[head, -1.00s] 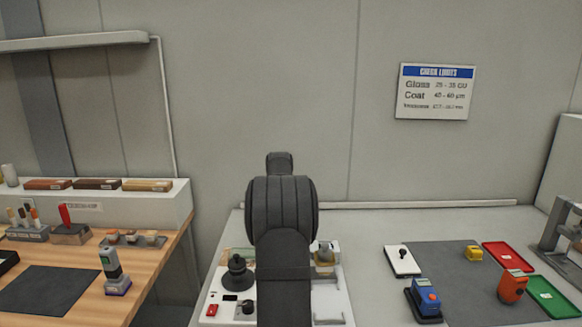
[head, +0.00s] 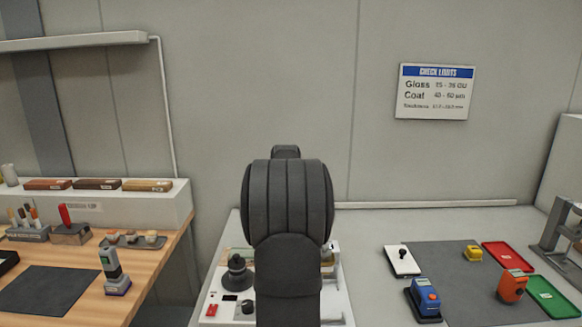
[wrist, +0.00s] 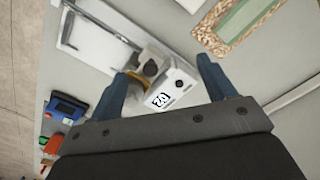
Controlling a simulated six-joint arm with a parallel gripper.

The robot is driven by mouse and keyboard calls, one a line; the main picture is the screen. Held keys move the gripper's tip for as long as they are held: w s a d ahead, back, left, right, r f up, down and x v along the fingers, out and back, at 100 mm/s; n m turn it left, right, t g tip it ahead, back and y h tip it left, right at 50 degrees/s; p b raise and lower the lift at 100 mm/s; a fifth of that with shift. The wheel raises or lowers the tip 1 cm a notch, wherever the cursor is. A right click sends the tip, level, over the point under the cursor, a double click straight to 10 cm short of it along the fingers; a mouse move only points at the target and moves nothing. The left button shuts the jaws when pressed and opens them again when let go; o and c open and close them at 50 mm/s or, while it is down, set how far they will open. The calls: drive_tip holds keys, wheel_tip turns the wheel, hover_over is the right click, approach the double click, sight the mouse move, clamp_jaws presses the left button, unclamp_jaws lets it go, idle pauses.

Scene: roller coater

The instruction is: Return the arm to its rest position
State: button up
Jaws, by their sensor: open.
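My gripper (wrist: 166,95) shows in the wrist view with its two blue fingers spread apart, open and with nothing held between them. A white device with a small display (wrist: 165,98) lies beyond and below the fingers, apart from them as far as I can tell. In the head view my dark arm rises in the middle and hides my gripper and part of the white panel (head: 215,312) behind it.
A wooden bench (head: 160,270) stands at the left.

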drive_tip(key=s+d+n, duration=0.7)
drive_tip(key=s+d, duration=0.2)
drive_tip(key=d, duration=0.1)
drive_tip(key=shift+s+f+n, duration=0.25)
drive_tip(key=shift+s+n, duration=0.05)
drive_tip(key=shift+s, duration=0.1)
drive_tip(key=w+a+m, duration=0.6)
drive_tip(key=w+a, duration=0.3)
drive_tip(key=shift+a+r+m, duration=0.35)
drive_tip(key=shift+a+m, duration=0.05)
idle(0.5)
idle(0.3)
